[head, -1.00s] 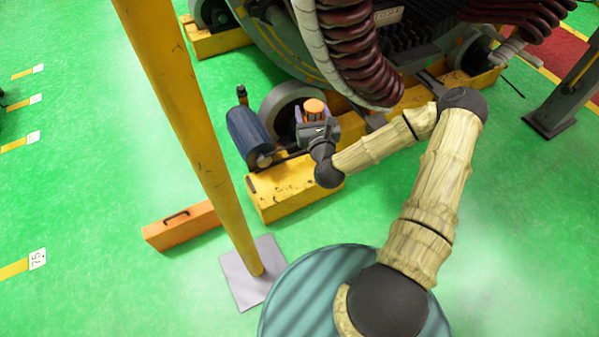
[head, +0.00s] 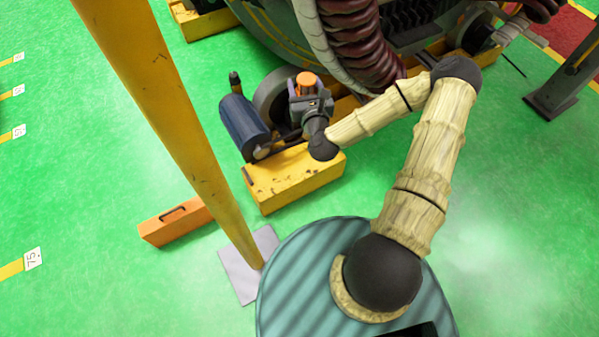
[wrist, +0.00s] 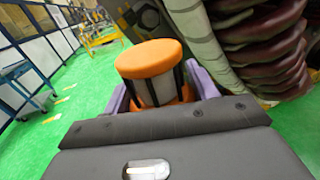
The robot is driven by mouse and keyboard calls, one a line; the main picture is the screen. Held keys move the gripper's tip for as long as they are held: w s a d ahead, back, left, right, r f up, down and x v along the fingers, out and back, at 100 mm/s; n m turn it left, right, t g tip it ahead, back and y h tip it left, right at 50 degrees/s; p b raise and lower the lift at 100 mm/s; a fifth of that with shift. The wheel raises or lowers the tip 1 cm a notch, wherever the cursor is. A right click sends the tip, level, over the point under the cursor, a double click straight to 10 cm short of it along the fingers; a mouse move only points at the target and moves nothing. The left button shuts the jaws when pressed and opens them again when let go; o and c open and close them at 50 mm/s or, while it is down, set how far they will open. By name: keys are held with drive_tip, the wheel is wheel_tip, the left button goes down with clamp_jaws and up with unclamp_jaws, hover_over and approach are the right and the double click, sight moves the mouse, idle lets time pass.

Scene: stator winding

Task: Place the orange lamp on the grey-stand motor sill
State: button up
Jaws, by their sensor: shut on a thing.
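The orange lamp (head: 306,79) is held upright in my gripper (head: 309,91), near the wheel beside the blue motor. In the wrist view the lamp (wrist: 150,60) shows an orange cap over a pale, dark-barred body, with the purple fingers of my gripper (wrist: 160,88) on either side of it. The blue motor (head: 245,127) sits left of the gripper, at the end of a yellow beam (head: 293,179). I cannot tell which surface is the grey-stand motor sill.
A yellow post (head: 165,90) on a grey base plate (head: 239,274) stands at the left. An orange toolbox (head: 176,221) lies on the green floor. Ribbed dark red coils (head: 355,40) hang close behind the gripper.

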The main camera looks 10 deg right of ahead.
drive_tip(key=w+f+m+h+b, duration=0.1)
drive_tip(key=w+f+b, duration=0.4)
drive_tip(key=f+b, duration=1.3)
drive_tip(key=w+f+m+h+b, duration=0.1)
drive_tip(key=w+f+h+b, duration=0.2)
drive_tip(key=f+b, duration=1.5)
drive_tip(key=w+f+m+g+h+b, duration=0.1)
drive_tip(key=w+f+b, duration=0.8)
drive_tip(key=f+b, duration=0.9)
wheel_tip(320, 180, down, 8)
drive_tip(key=shift+r+m+h, duration=0.25)
drive_tip(key=shift+m+h, duration=0.35)
drive_tip(key=shift+h, duration=0.1)
drive_tip(key=b, duration=0.4)
hover_over(296, 171)
wheel_tip(296, 171, down, 6)
drive_tip(key=shift+a+f, duration=0.1)
drive_tip(key=shift+f+b, duration=1.1)
drive_tip(key=shift+f, duration=0.8)
